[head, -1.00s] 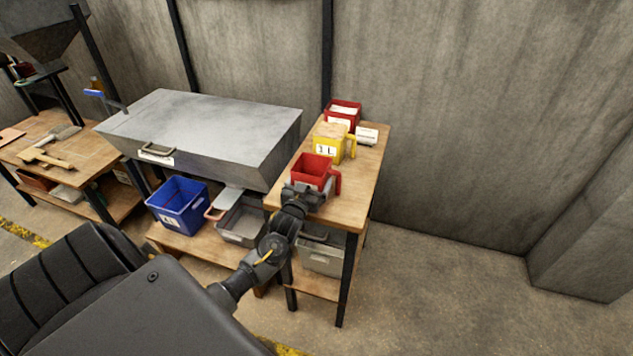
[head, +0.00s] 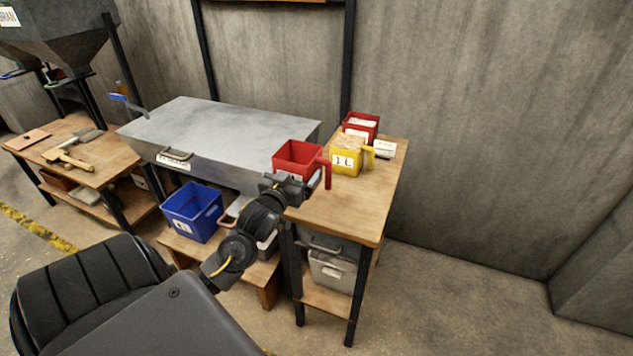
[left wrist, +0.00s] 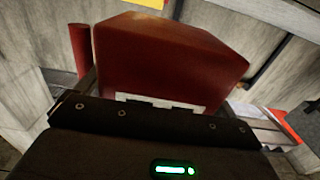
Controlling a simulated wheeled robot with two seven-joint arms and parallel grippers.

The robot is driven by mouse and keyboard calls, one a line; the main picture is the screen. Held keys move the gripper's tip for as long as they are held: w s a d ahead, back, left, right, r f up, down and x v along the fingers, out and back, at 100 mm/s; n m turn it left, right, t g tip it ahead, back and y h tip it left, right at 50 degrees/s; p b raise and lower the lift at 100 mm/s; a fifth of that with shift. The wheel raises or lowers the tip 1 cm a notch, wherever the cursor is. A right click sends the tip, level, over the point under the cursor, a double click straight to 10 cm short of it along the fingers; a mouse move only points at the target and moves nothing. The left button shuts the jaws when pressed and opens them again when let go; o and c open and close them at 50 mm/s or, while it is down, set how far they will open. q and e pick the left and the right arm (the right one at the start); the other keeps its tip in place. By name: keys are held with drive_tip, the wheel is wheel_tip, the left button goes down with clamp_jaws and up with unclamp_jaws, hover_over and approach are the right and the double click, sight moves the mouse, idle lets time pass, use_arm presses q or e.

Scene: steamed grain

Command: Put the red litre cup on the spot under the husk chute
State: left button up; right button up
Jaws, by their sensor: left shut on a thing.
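My left gripper (head: 284,187) is shut on the red litre cup (head: 297,157), an open square cup with its handle to the right. It appears held upright above the left edge of the wooden side table (head: 335,210), beside the metal cabinet. In the left wrist view the cup (left wrist: 160,60) fills the space beyond the jaws, with its handle (left wrist: 81,50) at the left. I cannot make out a husk chute or a marked spot under it; grey hoppers (head: 65,35) stand at the upper left, one with a partly cut-off label. My right gripper is not in view.
A yellow cup labelled 1 L (head: 346,157), another red container (head: 361,124) and a white box (head: 385,149) stand on the side table. A blue bin (head: 193,211) sits below.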

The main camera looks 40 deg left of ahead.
use_arm(q)
drive_tip(key=s, duration=0.1)
drive_tip(key=s+a+r, duration=0.1)
drive_tip(key=s, duration=0.1)
drive_tip(key=s+r, duration=0.1)
drive_tip(key=shift+s+a, duration=0.15)
drive_tip(key=shift+a, duration=0.15)
